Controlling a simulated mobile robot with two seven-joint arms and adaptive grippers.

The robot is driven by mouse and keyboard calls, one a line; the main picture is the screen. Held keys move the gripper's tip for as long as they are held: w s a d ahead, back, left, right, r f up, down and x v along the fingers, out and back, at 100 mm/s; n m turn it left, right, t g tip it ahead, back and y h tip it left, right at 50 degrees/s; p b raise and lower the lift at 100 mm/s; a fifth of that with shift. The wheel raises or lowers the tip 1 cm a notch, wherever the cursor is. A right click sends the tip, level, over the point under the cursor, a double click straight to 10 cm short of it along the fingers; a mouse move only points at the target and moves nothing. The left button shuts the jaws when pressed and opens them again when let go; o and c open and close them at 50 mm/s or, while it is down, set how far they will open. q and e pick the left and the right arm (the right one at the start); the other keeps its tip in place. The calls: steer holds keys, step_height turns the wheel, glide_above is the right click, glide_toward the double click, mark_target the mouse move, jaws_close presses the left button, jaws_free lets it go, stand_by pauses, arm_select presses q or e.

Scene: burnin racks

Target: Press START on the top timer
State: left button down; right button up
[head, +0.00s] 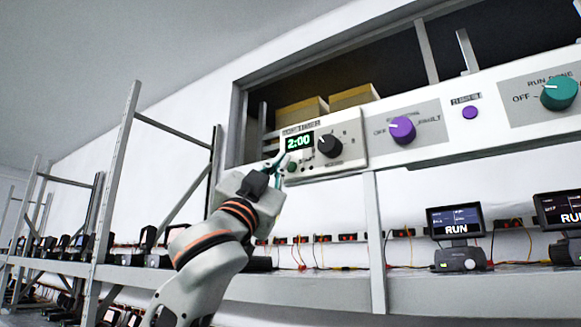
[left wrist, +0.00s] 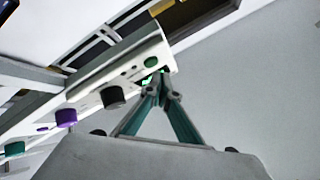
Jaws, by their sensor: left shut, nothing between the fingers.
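The top timer (head: 350,140) is a pale box on the upper rail, with a green 2:00 display (head: 299,141), a black knob (head: 329,146) and a round green button (head: 292,167) below the display. Its small labels are too blurred to read. My left gripper (head: 278,160) is shut and empty, its teal fingertips at the timer's lower left edge, just left of the green button. In the left wrist view the closed fingertips (left wrist: 161,84) overlap the timer's end, near a round green part (left wrist: 151,62). I cannot tell whether they touch it. My right gripper is not in view.
Right of the timer, the rail carries a purple knob (head: 402,130), a small purple button (head: 470,112) and a teal knob (head: 558,93). Boxes (head: 353,97) sit behind the timer. Below, a shelf (head: 430,290) holds RUN screens (head: 455,221) and wires. Metal racks stand at left.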

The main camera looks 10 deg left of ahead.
arm_select(q)
steer(key=shift+w, duration=0.15)
steer(key=shift+w+d, duration=0.15)
steer(key=shift+w, duration=0.1)
stand_by(0.3)
steer(key=shift+w+d, duration=0.1)
steer(key=shift+w, duration=0.25)
stand_by(0.4)
steer(key=shift+s+a+b, duration=0.25)
steer(key=shift+s+b, duration=0.05)
steer(key=shift+s, duration=0.45)
